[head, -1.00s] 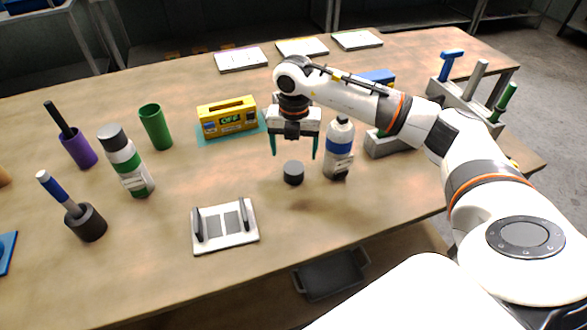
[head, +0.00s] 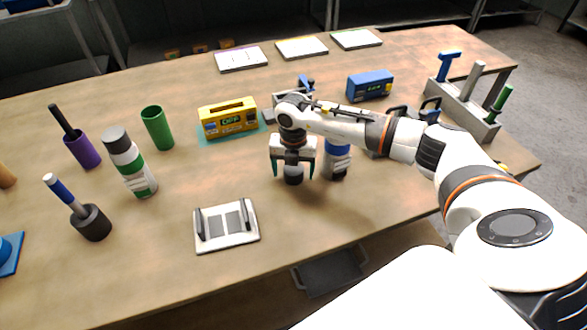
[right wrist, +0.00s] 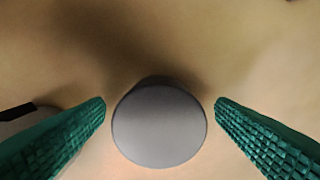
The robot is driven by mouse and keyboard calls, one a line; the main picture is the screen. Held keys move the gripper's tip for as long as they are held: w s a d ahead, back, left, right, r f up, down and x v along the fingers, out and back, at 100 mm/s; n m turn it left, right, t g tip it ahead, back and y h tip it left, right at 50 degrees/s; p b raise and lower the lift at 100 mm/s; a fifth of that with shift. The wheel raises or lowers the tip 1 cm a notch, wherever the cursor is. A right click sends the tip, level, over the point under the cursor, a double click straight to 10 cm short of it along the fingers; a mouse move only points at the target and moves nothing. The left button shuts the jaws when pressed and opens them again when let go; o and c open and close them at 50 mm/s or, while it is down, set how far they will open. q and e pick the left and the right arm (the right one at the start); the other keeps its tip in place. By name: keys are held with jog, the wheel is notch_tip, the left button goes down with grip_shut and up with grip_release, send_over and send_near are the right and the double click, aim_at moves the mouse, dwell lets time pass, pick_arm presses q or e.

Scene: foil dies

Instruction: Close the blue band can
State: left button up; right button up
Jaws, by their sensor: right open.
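The blue band can (head: 338,160) stands upright on the table, partly hidden behind my right arm. Its top is hidden now. A dark grey round cap (head: 293,175) lies on the table just left of the can. My right gripper (head: 293,176) points down over the cap, with its green fingers on either side of it. In the right wrist view the cap (right wrist: 159,125) sits between the two open fingers, with a gap on each side. My left gripper is not in view.
A green band can (head: 130,165) with a grey cap stands at left. A white tray (head: 227,243) lies in front. A yellow box (head: 229,119), a blue box (head: 370,86) and a tool rack (head: 470,108) are behind. The table right of the white tray is clear.

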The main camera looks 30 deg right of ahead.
aim_at(293, 169)
jog(key=shift+f, duration=0.1)
jog(key=c, duration=1)
jog(key=shift+c, duration=0.2)
notch_tip(293, 169, up, 10)
jog(key=shift+r+b, duration=0.1)
jog(key=shift+b, duration=0.95)
